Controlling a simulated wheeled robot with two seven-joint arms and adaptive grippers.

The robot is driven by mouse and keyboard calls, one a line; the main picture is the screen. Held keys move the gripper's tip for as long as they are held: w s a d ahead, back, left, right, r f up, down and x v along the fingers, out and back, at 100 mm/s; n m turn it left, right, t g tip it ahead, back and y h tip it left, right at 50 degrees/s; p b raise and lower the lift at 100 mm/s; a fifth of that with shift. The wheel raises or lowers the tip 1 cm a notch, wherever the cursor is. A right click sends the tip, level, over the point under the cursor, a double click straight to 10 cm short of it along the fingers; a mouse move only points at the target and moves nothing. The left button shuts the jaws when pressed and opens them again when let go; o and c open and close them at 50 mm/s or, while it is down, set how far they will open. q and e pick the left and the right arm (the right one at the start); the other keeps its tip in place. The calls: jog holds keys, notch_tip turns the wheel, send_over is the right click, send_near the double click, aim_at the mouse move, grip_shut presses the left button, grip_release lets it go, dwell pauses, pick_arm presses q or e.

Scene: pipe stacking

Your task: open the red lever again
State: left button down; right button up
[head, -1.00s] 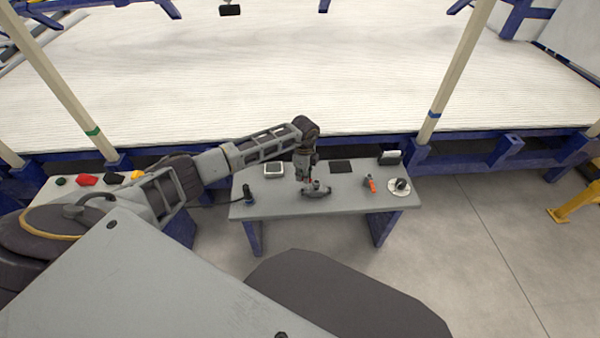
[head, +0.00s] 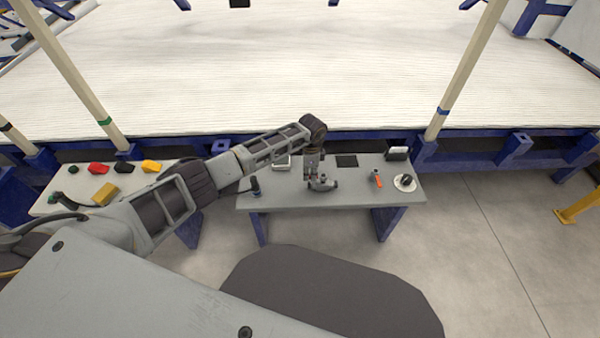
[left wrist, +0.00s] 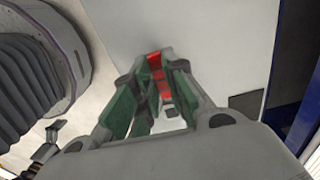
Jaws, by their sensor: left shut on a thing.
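The red lever (left wrist: 157,68) shows in the left wrist view between the green-padded fingers of my left gripper (left wrist: 152,88). The gripper is shut on it. The fingers hide part of the lever, so its exact angle cannot be told. In the head view my left gripper (head: 313,174) points down over a grey pipe fitting (head: 325,186) on the small grey table (head: 285,202). The lever is too small and covered to make out there. My right gripper is in neither view.
An orange-handled tool (head: 377,179), a round white piece with a black knob (head: 405,182) and a dark flat square (head: 347,160) lie on the table's right half. A dark upright tool (head: 255,186) stands at its left end. Coloured blocks (head: 98,168) lie on another table at left.

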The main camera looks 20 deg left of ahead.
aim_at(310, 176)
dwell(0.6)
pick_arm(q)
jog(key=c, duration=1.5)
grip_release()
jog(key=shift+s, duration=0.1)
jog(key=shift+o, duration=0.2)
jog(key=shift+r, duration=0.15)
notch_tip(310, 176, up, 12)
jog(key=shift+f, duration=0.2)
